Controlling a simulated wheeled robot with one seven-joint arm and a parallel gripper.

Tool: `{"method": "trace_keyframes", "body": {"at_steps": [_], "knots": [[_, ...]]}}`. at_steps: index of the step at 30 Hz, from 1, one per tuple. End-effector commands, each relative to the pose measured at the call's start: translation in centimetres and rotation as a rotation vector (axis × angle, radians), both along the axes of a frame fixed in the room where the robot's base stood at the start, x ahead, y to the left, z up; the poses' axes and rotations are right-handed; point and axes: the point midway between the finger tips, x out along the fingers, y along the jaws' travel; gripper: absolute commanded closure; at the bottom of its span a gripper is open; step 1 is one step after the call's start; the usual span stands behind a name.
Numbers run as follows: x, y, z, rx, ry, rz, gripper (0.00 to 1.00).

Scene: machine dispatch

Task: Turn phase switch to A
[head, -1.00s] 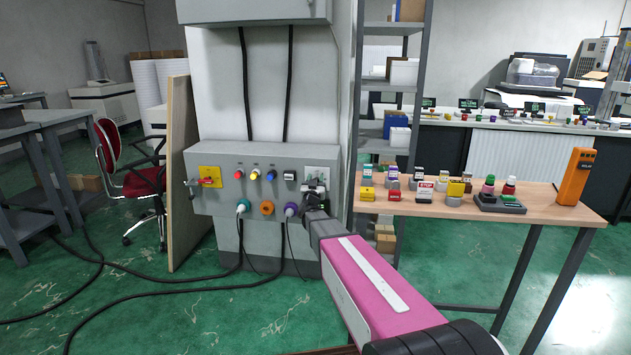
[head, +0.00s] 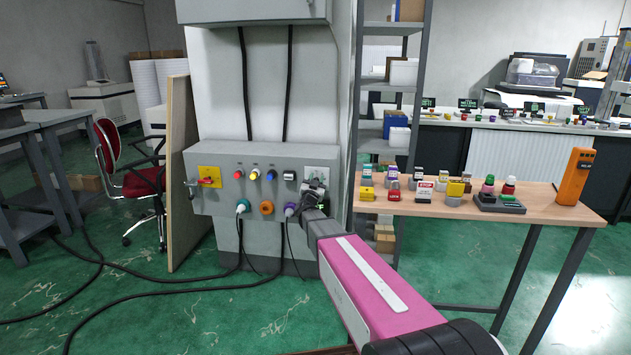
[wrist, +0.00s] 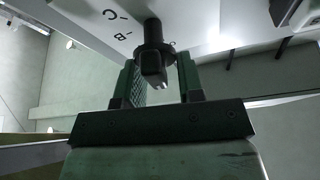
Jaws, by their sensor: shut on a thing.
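The phase switch is a black knob (wrist: 153,62) on a pale plate (head: 318,175) at the right end of the grey control box (head: 225,163). In the wrist view the letters C and B show on the plate left of the knob; no A can be read. My gripper (head: 313,190) is at the plate, and it also shows in the wrist view (wrist: 157,80) with one finger on each side of the knob, shut on it. In the head view my gripper hides the knob.
The box carries a yellow plate with a red switch (head: 209,177), coloured buttons and plugs; the purple plug (head: 290,209) sits close left of my gripper. A wooden table (head: 545,200) with small parts and an orange device (head: 574,176) stands at right.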

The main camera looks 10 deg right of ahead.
Motion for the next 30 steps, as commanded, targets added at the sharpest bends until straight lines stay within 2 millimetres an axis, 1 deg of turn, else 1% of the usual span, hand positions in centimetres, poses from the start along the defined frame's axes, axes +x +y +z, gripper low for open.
{"method": "trace_keyframes", "body": {"at_steps": [9,15,22,30], "knots": [[-0.16,-0.44,-0.25,0.256,-0.082,0.0,0.89],[-0.24,-0.61,-0.4,0.386,-0.124,0.001,0.89],[-0.3,-0.74,-0.49,0.482,-0.155,0.001,0.89],[-0.32,-0.81,-0.56,0.522,-0.168,0.001,0.89]]}}
